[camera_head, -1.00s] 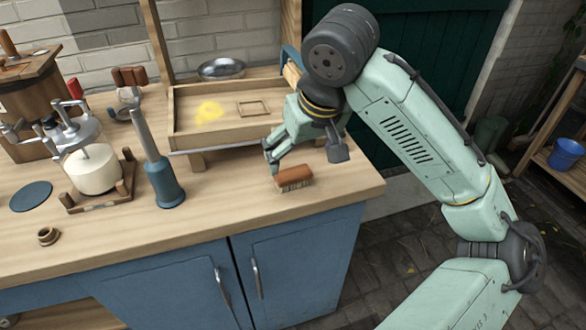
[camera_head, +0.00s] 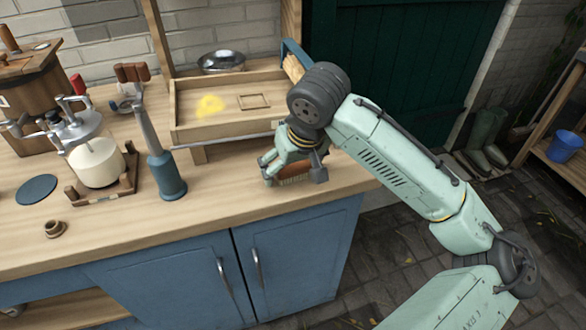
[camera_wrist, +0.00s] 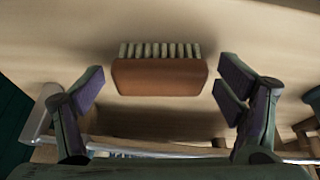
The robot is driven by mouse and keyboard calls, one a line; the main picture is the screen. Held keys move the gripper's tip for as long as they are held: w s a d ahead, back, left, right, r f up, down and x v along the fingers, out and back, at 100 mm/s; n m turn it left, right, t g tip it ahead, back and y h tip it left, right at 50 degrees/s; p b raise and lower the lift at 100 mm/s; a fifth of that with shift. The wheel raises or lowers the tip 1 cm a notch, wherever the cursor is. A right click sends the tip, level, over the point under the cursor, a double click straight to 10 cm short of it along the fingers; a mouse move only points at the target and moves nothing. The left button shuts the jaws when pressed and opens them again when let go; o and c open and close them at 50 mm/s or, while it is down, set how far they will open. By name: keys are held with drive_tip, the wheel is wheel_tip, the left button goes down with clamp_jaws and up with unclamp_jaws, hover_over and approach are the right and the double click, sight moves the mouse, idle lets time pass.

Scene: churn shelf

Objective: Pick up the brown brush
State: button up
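The brown brush (camera_head: 293,181) lies on the wooden worktop near its front right corner, partly hidden behind my gripper in the head view. In the wrist view the brush (camera_wrist: 160,76) shows as a brown block with a row of pale bristles along its far side. My gripper (camera_head: 294,176) is low over the worktop at the brush. In the wrist view my gripper (camera_wrist: 160,88) is open, with one finger to each side of the brush and a gap between each finger and the block.
A wooden tray (camera_head: 228,135) with a yellow patch and a small frame stands behind my gripper. A blue-based tool (camera_head: 166,176) stands upright to the left. A jar device (camera_head: 97,163) is farther left. The worktop's front edge is close to the brush.

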sight(291, 166)
drive_tip(key=c, duration=1.2)
drive_tip(key=shift+r, duration=0.15)
drive_tip(key=shift+r, duration=0.25)
wheel_tip(291, 166, up, 3)
drive_tip(key=shift+s+a+f+b, duration=0.15)
drive_tip(key=shift+b, duration=0.5)
drive_tip(key=s+a+b, duration=0.1)
drive_tip(key=s+a, duration=0.2)
drive_tip(key=s, duration=0.4)
drive_tip(key=s+a+r+b, duration=0.1)
drive_tip(key=s+a, duration=0.3)
drive_tip(key=s, duration=0.2)
drive_tip(key=shift+s+a+r, duration=0.15)
drive_tip(key=shift+s+r, duration=0.15)
drive_tip(key=shift+s, duration=0.1)
